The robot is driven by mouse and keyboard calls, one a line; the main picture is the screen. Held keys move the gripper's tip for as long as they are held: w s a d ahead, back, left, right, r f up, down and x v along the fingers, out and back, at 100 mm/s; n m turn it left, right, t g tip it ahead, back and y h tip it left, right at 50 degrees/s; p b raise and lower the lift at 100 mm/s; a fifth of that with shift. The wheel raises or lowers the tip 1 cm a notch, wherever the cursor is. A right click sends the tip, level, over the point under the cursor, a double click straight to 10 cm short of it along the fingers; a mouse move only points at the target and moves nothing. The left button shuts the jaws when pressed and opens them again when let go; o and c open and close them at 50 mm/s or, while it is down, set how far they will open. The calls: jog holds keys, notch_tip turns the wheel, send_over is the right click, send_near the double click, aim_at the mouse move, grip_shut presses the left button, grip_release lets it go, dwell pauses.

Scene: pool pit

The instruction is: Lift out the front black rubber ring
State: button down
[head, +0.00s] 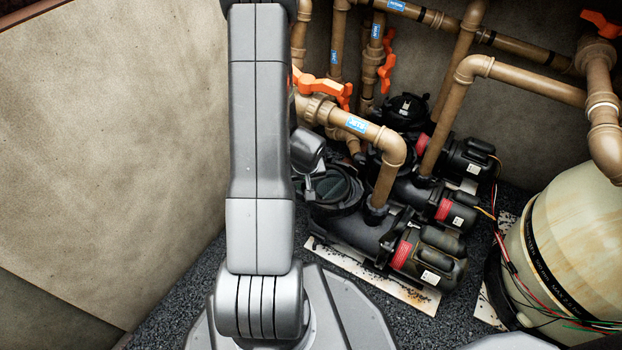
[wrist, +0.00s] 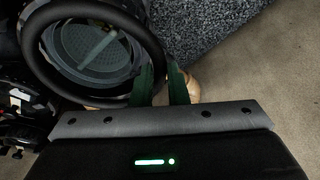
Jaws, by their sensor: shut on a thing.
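The front black rubber ring (wrist: 36,72) shows large in the wrist view, around the view down into the open pump pot with its pale green strainer basket (wrist: 92,44). My gripper (wrist: 163,72) has its two dark green fingers at the ring's lower right side, shut on the ring's band. Whether the ring touches the pot's rim or hangs above it, I cannot tell. In the head view the front pump (head: 350,230) stands right of my arm, its round pot open at the top. My arm hides the gripper's fingers there.
Two more black pumps stand behind the front one, the middle one (head: 440,205) close by. Brown pipes with orange valve handles (head: 318,84) rise above them. A beige tank (head: 570,255) is at right. A bare wall (head: 110,130) fills the left. Dark gravel covers the floor.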

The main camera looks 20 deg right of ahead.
jog(key=s+a+r+b, duration=0.1)
jog(key=s+a, duration=0.4)
jog(key=a, duration=0.6)
jog(key=shift+s+a+r, duration=0.3)
jog(key=shift+s+a, duration=0.05)
